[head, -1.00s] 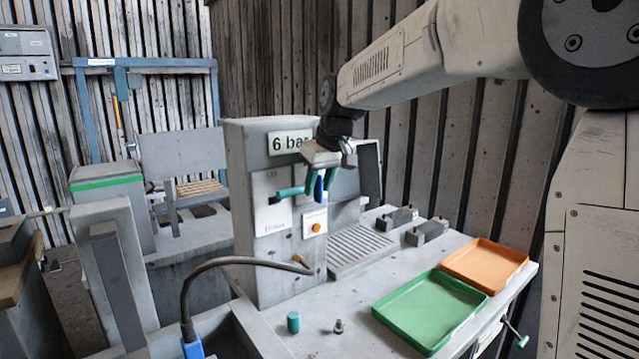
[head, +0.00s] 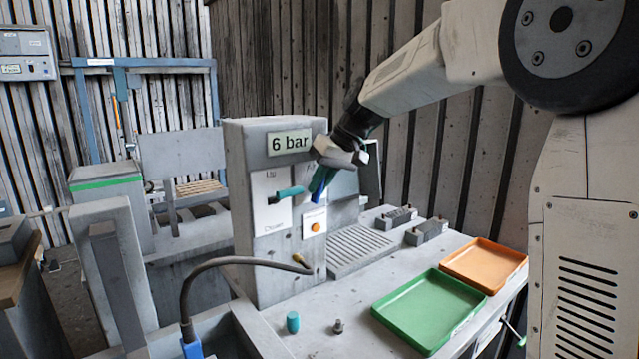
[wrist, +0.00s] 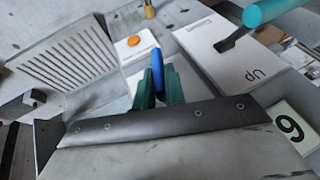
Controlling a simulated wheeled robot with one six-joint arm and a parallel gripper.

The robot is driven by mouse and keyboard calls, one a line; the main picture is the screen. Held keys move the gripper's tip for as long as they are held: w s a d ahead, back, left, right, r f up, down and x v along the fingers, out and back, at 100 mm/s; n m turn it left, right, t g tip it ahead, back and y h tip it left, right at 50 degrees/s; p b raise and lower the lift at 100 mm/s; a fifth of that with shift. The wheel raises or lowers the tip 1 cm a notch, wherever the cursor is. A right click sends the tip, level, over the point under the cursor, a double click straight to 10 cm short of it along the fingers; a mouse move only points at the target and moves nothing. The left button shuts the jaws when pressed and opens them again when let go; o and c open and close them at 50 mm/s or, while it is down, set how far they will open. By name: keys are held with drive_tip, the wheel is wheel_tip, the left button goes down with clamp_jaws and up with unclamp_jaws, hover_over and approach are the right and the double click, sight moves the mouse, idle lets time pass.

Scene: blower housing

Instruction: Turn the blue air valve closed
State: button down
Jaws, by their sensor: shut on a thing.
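The blue air valve handle (head: 315,197) is on the front of the grey housing (head: 262,215), above a small white plate with an orange button (head: 316,227). My gripper (head: 319,184) reaches it from the upper right, tilted, with teal fingers. In the wrist view the blue handle (wrist: 157,72) stands between the two fingertips (wrist: 160,84), and my gripper is shut on it. The fingers hide part of the handle and its mount, so its exact angle is unclear.
A teal lever (head: 288,193) sticks out close left of my fingers, on a white label plate. A "6 bar" sign (head: 290,142) is above. A dark hose (head: 215,263) curves below. Green (head: 430,312) and orange (head: 484,266) trays stand at right.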

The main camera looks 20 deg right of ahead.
drive_tip(key=y, duration=0.1)
drive_tip(key=g+y, duration=0.1)
drive_tip(key=y, duration=0.1)
drive_tip(key=shift+w+d+f+m, duration=0.1)
drive_tip(key=shift+d+f+m, duration=0.05)
drive_tip(key=shift+d+m, duration=0.25)
drive_tip(key=shift+d+f+m+g+y, duration=0.2)
drive_tip(key=shift+m+y, duration=0.25)
drive_tip(key=shift+y, duration=1.2)
drive_tip(key=shift+a+f+m+g+y, duration=0.1)
drive_tip(key=shift+f+m+y, duration=0.3)
drive_tip(key=shift+y, duration=1.3)
drive_tip(key=shift+d+f+m+g+y, duration=0.1)
drive_tip(key=shift+m+y, duration=0.45)
drive_tip(key=shift+y, duration=1.1)
drive_tip(key=c, duration=1.5)
unclamp_jaws()
drive_tip(key=shift+o, duration=0.2)
drive_tip(key=d, duration=0.7)
drive_tip(key=shift+s+d, duration=0.25)
drive_tip(key=shift+d, duration=0.15)
